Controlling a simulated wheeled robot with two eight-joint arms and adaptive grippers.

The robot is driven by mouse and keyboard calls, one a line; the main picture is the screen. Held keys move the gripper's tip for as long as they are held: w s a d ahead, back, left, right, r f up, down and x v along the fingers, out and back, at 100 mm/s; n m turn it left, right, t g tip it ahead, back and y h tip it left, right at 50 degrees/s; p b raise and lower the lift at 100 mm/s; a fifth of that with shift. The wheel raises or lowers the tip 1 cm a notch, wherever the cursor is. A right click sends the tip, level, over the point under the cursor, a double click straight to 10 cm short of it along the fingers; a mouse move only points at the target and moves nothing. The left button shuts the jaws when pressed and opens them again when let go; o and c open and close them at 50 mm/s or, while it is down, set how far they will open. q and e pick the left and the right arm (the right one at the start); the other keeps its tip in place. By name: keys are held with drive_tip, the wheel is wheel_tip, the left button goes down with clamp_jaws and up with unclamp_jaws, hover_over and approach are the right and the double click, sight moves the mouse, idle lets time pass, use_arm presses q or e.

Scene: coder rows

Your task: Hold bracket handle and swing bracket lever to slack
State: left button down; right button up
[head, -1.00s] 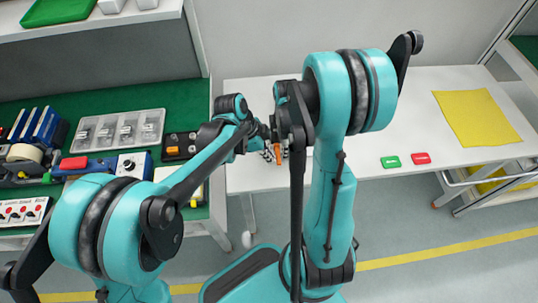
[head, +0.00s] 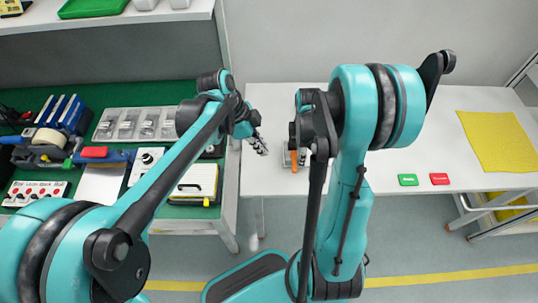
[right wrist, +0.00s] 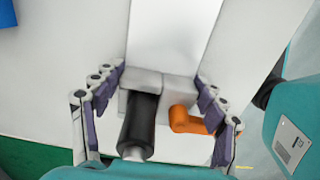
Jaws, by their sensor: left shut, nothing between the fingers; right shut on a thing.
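The bracket is a pale grey block (right wrist: 147,80) with a black bracket handle (right wrist: 138,122) and an orange bracket lever (right wrist: 200,121) beside it. In the right wrist view the lever bends out to the right. In the head view the orange lever (head: 294,161) shows at the white table's left part, partly behind my right arm. My right gripper (right wrist: 160,88) has its fingers on both sides of the bracket, closed on it; the exact contact is hard to see. My left gripper (head: 261,146) is shut and empty, left of the lever and apart from it.
A green tag (head: 408,180) and a red tag (head: 439,179) lie on the white table (head: 390,205), with a yellow sheet (head: 497,142) farther right. At the left, a green-topped bench (head: 170,95) holds a grey compartment tray (head: 137,124), tools and a yellow-edged box (head: 195,184).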

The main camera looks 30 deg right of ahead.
drive_tip(key=o, duration=1.8)
use_arm(q)
drive_tip(key=shift+w+a+r, duration=0.1)
drive_tip(key=shift+a+r, duration=0.05)
drive_tip(key=shift+r, duration=0.35)
use_arm(e)
wheel_tip(320, 180, up, 12)
